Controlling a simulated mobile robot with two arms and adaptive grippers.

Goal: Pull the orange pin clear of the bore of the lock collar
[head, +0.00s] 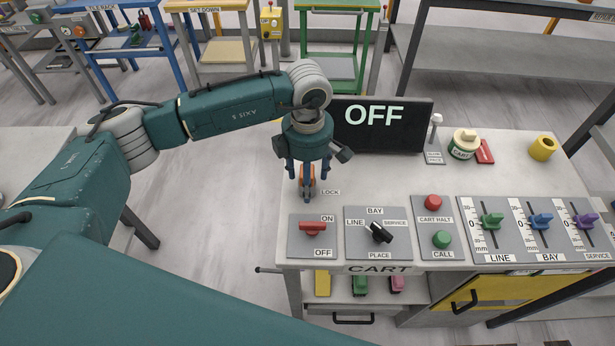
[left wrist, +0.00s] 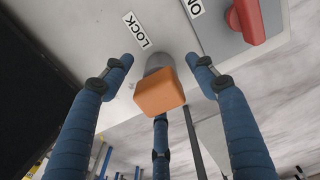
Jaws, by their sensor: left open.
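The orange pin (left wrist: 160,95) shows its blocky orange head in the left wrist view, in front of the grey lock collar (left wrist: 159,60). In the head view a little of the orange pin (head: 309,179) shows between the fingers, by the LOCK label. My left gripper (head: 307,184) points down over it, with its blue fingers spread. In the left wrist view the fingers of the left gripper (left wrist: 160,80) stand around the pin head on several sides, with gaps visible at left and right. The pin's shaft and the bore are hidden. My right gripper is not in view.
A red ON/OFF switch (head: 312,228) sits just in front of the collar. A black selector knob (head: 380,233) is to its right. A black screen reading OFF (head: 382,125) stands behind. The slab (head: 400,178) is clear right of the collar.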

